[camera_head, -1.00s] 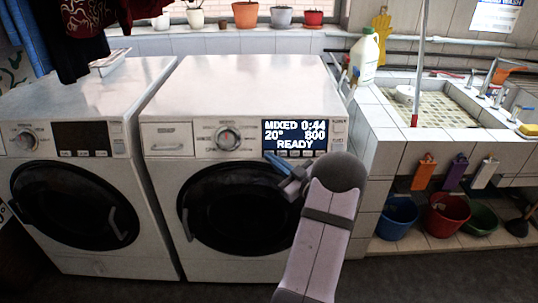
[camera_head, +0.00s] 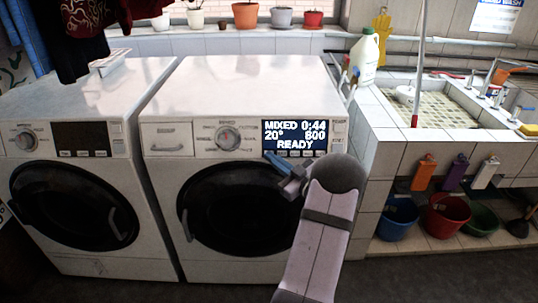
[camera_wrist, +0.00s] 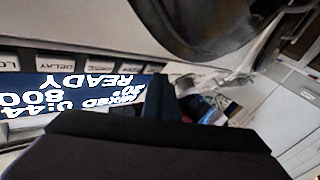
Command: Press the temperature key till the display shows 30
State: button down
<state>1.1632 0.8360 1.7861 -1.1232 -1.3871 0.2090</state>
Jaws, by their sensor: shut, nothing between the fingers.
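The right washing machine's display (camera_head: 295,135) is lit and reads MIXED 0:44, 20°, 800, READY. A row of small keys (camera_head: 307,154) runs just under it; the left end of the row is hidden by my gripper. My gripper (camera_head: 271,157) is shut and empty, its blue fingertips at the display's lower left corner. In the wrist view the display (camera_wrist: 70,92) appears upside down, with keys labelled DELAY (camera_wrist: 52,63) and others beside it. The fingers (camera_wrist: 163,88) cover the key near the 20° end, so I cannot tell whether they touch it.
The machine's programme dial (camera_head: 228,138) is left of the display, and its round door (camera_head: 235,208) is below. A second washing machine (camera_head: 75,175) stands to the left with a dark display. A tiled sink (camera_head: 440,108) and buckets (camera_head: 445,215) are at the right.

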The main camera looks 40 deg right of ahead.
jog(key=shift+w+d, duration=0.1)
jog(key=shift+w, duration=0.05)
dwell(0.5)
jog(key=shift+s+a+r+p, duration=0.2)
jog(key=shift+s+a+p, duration=0.1)
jog(key=shift+s+a, duration=0.25)
jog(key=shift+s+a+r+p, duration=0.45)
jog(key=shift+s+a+p, duration=0.05)
jog(key=shift+s+a, duration=0.35)
jog(key=shift+s+a+r+p, duration=0.4)
jog(key=shift+s+a+p, duration=0.1)
jog(key=shift+s+a, duration=0.35)
jog(key=shift+f, duration=0.1)
dwell(0.7)
